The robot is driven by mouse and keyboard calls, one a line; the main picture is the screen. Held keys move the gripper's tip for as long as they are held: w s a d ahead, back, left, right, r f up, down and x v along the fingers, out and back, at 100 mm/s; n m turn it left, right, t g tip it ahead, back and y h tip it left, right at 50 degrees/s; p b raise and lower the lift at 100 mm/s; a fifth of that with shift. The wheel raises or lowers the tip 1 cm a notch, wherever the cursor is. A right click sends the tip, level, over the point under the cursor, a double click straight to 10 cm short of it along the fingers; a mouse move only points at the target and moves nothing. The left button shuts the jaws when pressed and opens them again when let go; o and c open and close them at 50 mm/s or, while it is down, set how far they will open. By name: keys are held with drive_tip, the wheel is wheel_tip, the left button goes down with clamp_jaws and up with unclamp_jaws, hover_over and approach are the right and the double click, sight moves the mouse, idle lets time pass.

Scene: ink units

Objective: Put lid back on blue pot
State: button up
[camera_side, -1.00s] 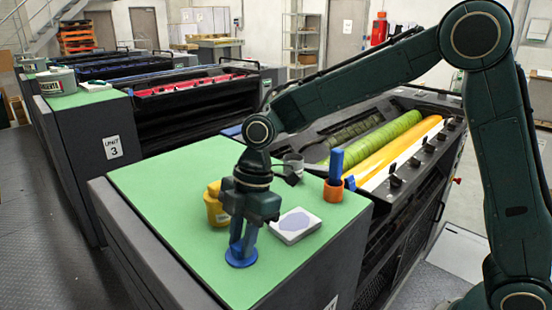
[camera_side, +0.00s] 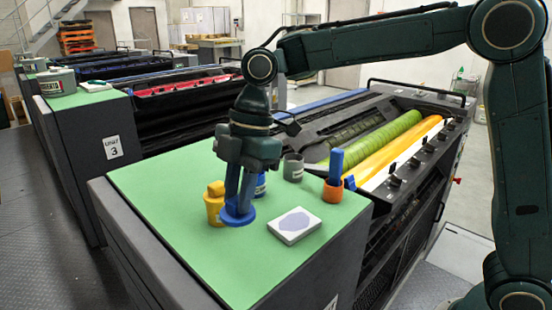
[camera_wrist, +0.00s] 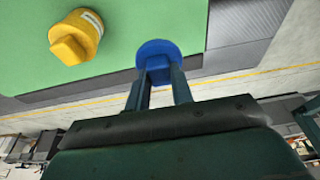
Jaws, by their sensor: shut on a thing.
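My gripper (camera_side: 238,200) is shut on the blue lid (camera_side: 237,217), a round disc, holding it by its raised grip. The lid appears to be above the green top, just right of the yellow pot and in front of the blue pot in the side view. The blue pot (camera_side: 261,186) is partly hidden behind my gripper; its opening cannot be seen. In the wrist view, the blue lid (camera_wrist: 158,48) shows between my fingertips (camera_wrist: 159,72), and the blue pot is not visible.
A yellow pot with a yellow lid (camera_side: 214,204) stands close left of the held lid. A grey pot (camera_side: 293,168), an orange cup (camera_side: 333,192) holding a blue tool, and a white pad (camera_side: 294,226) are to the right. The front of the green top (camera_side: 225,265) is clear.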

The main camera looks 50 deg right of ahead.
idle(0.6)
drive_tip(key=w+d+r+m+t+h, duration=0.1)
drive_tip(key=w+d+r+m+t, duration=0.1)
drive_tip(key=w+d+m, duration=0.9)
drive_tip(key=w+d+r, duration=0.1)
drive_tip(key=w+d, duration=0.1)
drive_tip(key=d, duration=0.3)
drive_tip(key=shift+w+t+h, duration=0.3)
drive_tip(key=shift+w, duration=0.05)
drive_tip(key=shift+f, duration=0.1)
drive_tip(key=shift+f, duration=2.95)
drive_tip(key=shift+f, duration=0.2)
